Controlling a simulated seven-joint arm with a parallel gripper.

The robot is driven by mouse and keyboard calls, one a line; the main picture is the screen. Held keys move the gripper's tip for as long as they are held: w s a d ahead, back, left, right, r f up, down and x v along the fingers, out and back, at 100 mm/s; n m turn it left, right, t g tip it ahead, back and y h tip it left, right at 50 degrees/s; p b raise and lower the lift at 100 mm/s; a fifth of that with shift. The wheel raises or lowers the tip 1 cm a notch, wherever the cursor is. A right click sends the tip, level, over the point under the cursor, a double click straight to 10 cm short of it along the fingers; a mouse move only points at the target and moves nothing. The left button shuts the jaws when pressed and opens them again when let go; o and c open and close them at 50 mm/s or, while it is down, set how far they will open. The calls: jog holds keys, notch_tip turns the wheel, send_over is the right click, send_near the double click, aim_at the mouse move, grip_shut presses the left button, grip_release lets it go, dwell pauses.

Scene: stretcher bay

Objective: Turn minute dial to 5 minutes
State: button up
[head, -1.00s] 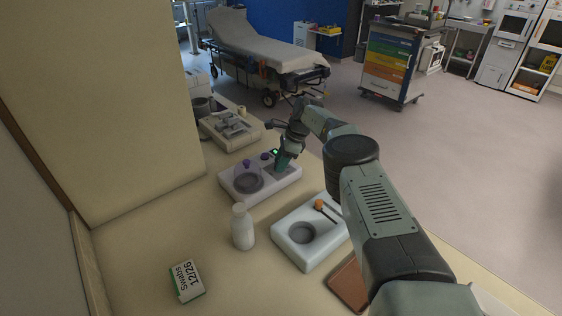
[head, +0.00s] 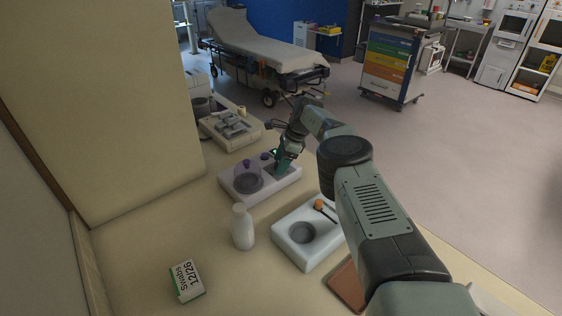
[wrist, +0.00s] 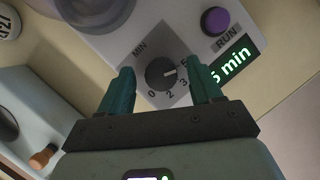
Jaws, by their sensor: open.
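The minute dial (wrist: 163,74) is a dark round knob on a grey diamond plate marked MIN, with numerals around it. Its light pointer mark points right, towards the numerals at the plate's right side, one partly hidden by a finger. The lit green display (wrist: 232,65) beside it reads "5 min", its left end close to the right finger. My gripper (wrist: 161,78) is open, with one green finger on each side of the dial; I cannot tell whether they touch it. In the head view my gripper (head: 283,163) is low over the white device (head: 262,190) and hides the dial.
A purple RUN button (wrist: 215,20) sits beside the display. A round, purple-tinted cover (head: 247,177) stands on the device's left part. Nearby are a white bottle (head: 242,228), a white block with a round well (head: 290,252), a tray (head: 241,142) and a swabs box (head: 187,281).

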jog(key=v, duration=1)
jog(key=shift+r, duration=0.4)
jog(key=shift+d, duration=0.15)
